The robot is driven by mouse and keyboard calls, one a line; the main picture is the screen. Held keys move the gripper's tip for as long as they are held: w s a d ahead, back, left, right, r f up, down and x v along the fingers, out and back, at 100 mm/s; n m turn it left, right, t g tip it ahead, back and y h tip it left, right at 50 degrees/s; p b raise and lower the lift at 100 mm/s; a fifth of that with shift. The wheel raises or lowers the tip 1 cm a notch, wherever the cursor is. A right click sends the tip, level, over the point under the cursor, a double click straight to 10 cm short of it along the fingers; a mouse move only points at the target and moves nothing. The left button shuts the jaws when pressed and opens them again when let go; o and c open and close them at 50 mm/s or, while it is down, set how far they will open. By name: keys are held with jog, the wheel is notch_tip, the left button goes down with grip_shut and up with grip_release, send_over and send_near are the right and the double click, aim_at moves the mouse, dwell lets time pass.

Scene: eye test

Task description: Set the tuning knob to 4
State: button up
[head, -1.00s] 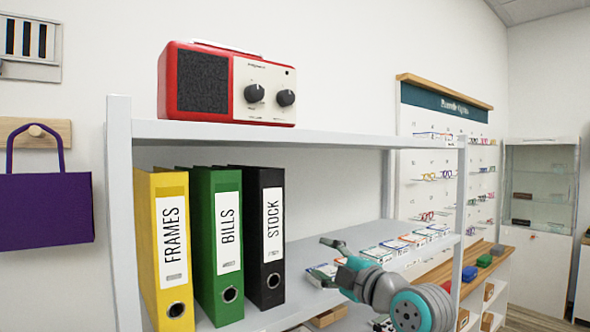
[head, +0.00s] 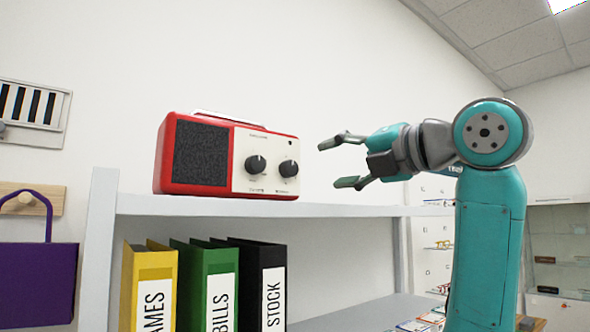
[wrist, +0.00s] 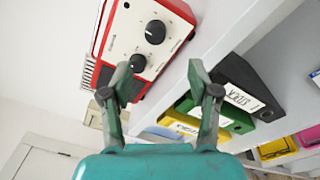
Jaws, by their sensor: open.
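The red radio (head: 201,157) stands on the top shelf, with a dark speaker grille and a cream front panel (head: 268,146). Two black knobs sit on the panel: a left one (head: 256,164) and a right one (head: 289,168). The print by the knobs is too small to read, so I cannot tell which is for tuning or its setting. My gripper (head: 332,164) is open and empty, to the right of the radio and apart from it.
The grey top shelf (head: 330,210) is clear right of the radio. Yellow (head: 150,265), green (head: 203,260) and black (head: 262,255) binders stand on the shelf below. A purple bag (head: 38,285) hangs at the left.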

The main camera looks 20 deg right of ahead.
aim_at(293, 168)
jog(key=x, duration=1)
jog(key=shift+w+a+r, duration=0.2)
jog(key=shift+r, duration=0.1)
jog(key=c, duration=1.2)
